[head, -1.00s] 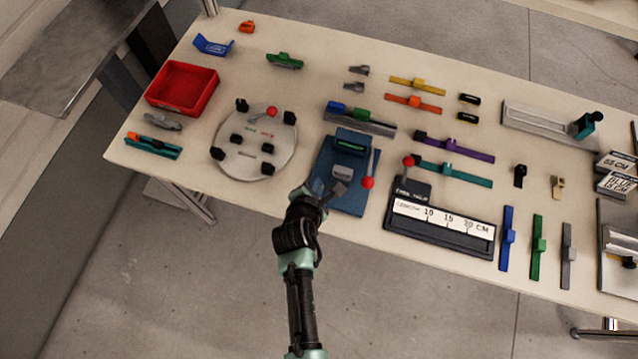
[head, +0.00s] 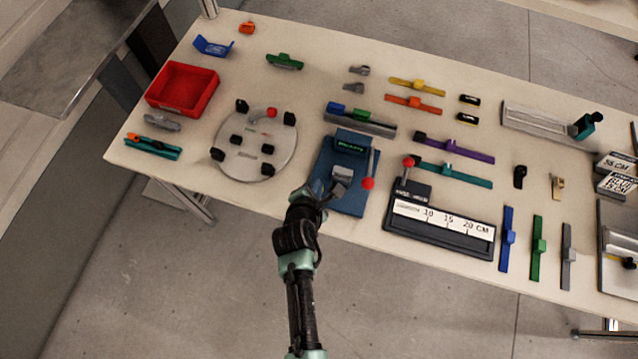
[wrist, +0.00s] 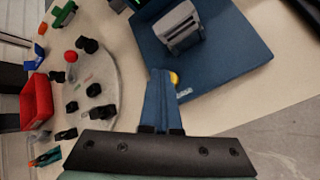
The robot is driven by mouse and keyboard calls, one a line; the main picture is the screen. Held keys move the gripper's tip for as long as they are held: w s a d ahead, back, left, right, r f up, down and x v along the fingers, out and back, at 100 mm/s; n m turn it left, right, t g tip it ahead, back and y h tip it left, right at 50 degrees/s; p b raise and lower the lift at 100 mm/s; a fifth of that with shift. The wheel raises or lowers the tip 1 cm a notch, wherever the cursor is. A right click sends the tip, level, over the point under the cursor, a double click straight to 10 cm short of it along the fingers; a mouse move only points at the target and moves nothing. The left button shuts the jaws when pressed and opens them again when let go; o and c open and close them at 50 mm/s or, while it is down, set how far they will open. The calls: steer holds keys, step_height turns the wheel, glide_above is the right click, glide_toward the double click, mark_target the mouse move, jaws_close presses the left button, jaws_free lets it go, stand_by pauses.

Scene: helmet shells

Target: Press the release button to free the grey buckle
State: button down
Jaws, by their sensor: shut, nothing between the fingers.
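The grey buckle (head: 342,174) sits on a blue base plate (head: 334,203) near the table's front edge. In the wrist view the buckle (wrist: 180,27) stands on the plate (wrist: 235,55), beyond my fingertips. A yellow round button (wrist: 174,78), partly covered by my fingers, shows at the plate's near edge, with a small label beside it. My gripper (head: 324,193) is shut and empty, at the plate's front left. In the wrist view the fingertips (wrist: 160,75) are right beside the button; whether they touch it I cannot tell.
A red-knobbed lever (head: 368,183) stands at the plate's right. A round grey plate with black posts (head: 260,160) lies to the left, and a black length gauge (head: 440,226) to the right. A red bin (head: 182,88) is at far left.

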steer(key=shift+r+p, duration=0.6)
steer(key=shift+r, duration=0.1)
step_height(320, 180, up, 5)
steer(key=p, duration=0.5)
stand_by(0.7)
